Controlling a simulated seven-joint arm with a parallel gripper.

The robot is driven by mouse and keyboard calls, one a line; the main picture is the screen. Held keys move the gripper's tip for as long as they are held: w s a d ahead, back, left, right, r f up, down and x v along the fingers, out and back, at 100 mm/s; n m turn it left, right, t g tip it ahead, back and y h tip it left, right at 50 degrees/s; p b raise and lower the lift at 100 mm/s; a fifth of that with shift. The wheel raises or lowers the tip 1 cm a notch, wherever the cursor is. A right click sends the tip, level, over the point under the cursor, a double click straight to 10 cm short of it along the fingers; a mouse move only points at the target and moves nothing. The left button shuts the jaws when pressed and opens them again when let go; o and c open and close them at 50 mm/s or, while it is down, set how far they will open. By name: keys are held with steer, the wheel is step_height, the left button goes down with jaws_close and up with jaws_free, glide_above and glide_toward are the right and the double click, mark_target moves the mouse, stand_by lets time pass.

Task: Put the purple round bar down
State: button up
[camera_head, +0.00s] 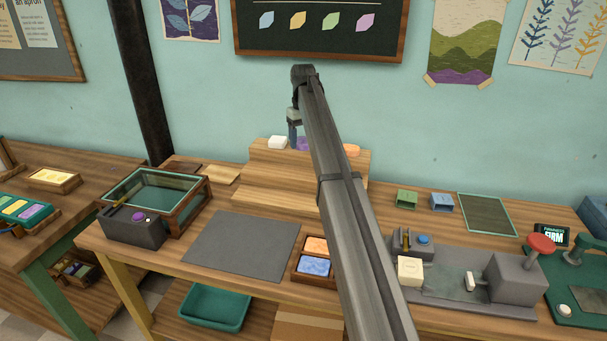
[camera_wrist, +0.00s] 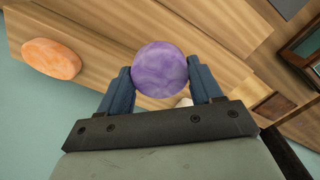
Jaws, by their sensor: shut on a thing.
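The purple round bar (camera_wrist: 160,68) sits between the two blue-grey fingers of my gripper (camera_wrist: 161,88) in the wrist view, and the fingers are shut on its sides. In the head view the purple bar (camera_head: 303,143) shows only in part beside my arm, at the top step of the wooden stepped stand (camera_head: 262,171). My gripper (camera_head: 294,140) is over that top step there, partly hidden by my arm. I cannot tell whether the bar touches the step.
A white bar (camera_head: 278,142) is left of the purple bar on the top step, and an orange bar (camera_head: 351,150) is to the right. A tray with orange and blue bars (camera_head: 316,245) stands in front. A grey mat (camera_head: 248,246) lies bare. A glass-sided box (camera_head: 160,192) is at left.

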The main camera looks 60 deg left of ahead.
mark_target(303, 173)
steer(key=shift+f, duration=0.5)
step_height(303, 173, down, 9)
steer(key=shift+f, duration=0.15)
steer(key=o, duration=0.8)
step_height(303, 173, up, 12)
steer(key=shift+r, duration=0.15)
steer(key=shift+w, duration=0.15)
stand_by(0.6)
